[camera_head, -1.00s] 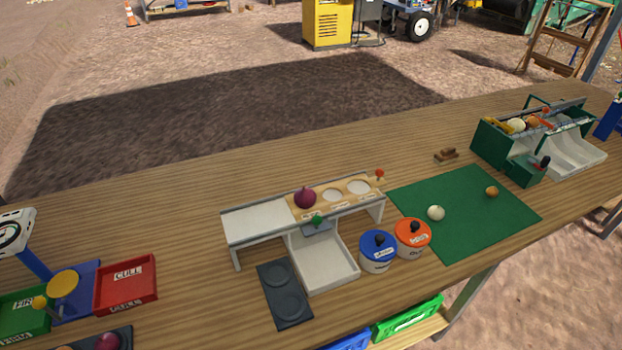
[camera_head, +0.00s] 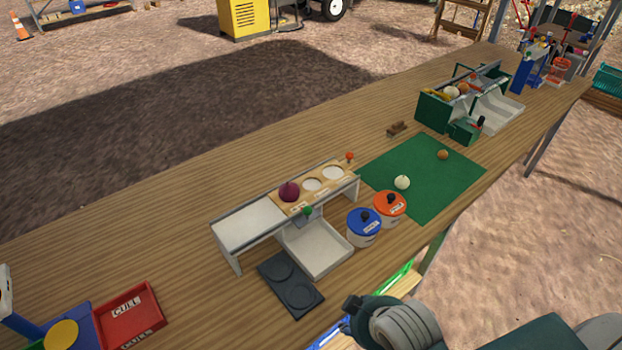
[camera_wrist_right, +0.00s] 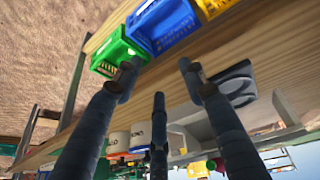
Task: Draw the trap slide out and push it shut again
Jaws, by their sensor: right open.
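A grey and white sizing stand (camera_head: 240,222) with a wooden holed top stands mid-bench. A purple onion (camera_head: 289,191) sits on its left hole. A green knob (camera_head: 308,210) on a small grey plate shows at its front, above a white tray (camera_head: 322,246). A red knob (camera_head: 349,156) stands at its right end. I cannot tell for certain which knob belongs to the trap slide. My right gripper (camera_wrist_right: 160,78) is open and empty in the wrist view, its fingers apart near the bench's front edge. My left gripper is out of view.
A blue-lidded pot (camera_head: 364,226) and an orange-lidded pot (camera_head: 390,206) stand right of the tray. A dark two-ring plate (camera_head: 290,284) lies in front. A green mat (camera_head: 440,195) holds two onions. A green hopper (camera_head: 433,112) stands behind. Crates (camera_wrist_right: 119,52) sit below the bench edge.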

